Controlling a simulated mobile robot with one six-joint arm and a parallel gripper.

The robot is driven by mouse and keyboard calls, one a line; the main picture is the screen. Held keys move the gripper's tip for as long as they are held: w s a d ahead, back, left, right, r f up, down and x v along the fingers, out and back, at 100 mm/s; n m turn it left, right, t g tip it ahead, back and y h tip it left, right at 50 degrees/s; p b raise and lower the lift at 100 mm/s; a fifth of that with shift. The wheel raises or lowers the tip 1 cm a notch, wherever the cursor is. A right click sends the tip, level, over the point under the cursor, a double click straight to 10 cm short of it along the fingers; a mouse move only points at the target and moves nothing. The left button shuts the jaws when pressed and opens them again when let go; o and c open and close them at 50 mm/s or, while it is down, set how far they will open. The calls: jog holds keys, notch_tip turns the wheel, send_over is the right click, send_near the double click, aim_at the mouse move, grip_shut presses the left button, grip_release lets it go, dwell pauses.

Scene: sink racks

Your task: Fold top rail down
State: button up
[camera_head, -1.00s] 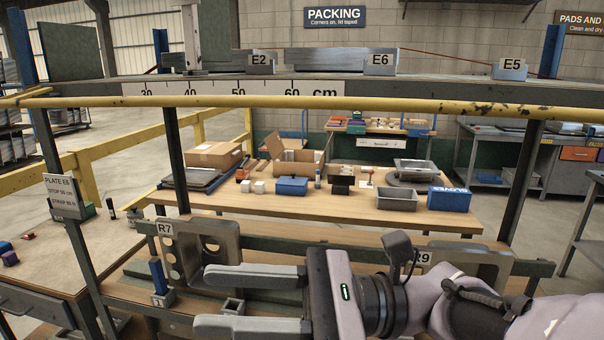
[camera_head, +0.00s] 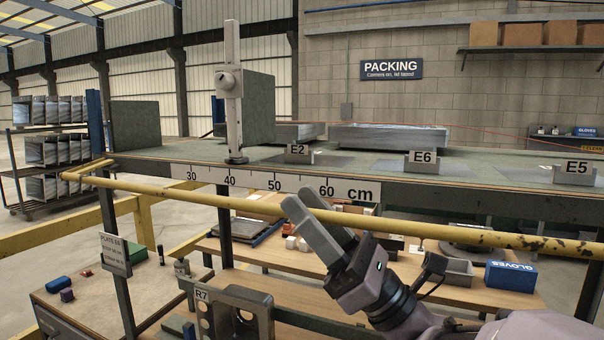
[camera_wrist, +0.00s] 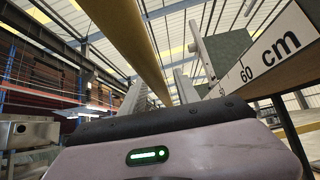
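The top rail (camera_head: 190,194) is a yellow, chipped bar running across the front of the shelf, just below its edge, in the head view. My gripper (camera_head: 297,200) points up and to the left, and its fingers overlap the rail in the picture. The fingers stand apart with nothing held between them. In the wrist view the rail (camera_wrist: 128,38) runs down from the top edge towards the gap between the fingertips (camera_wrist: 160,90). I cannot tell whether the fingers touch the rail.
The shelf carries a cm scale (camera_head: 275,184), an upright post (camera_head: 234,110) near 40, a green block (camera_head: 259,108), metal trays (camera_head: 388,138) and labels E2, E6 and E5. A packing table (camera_head: 400,255) is behind.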

jog(key=shift+x, duration=1)
grip_shut()
dwell(0.7)
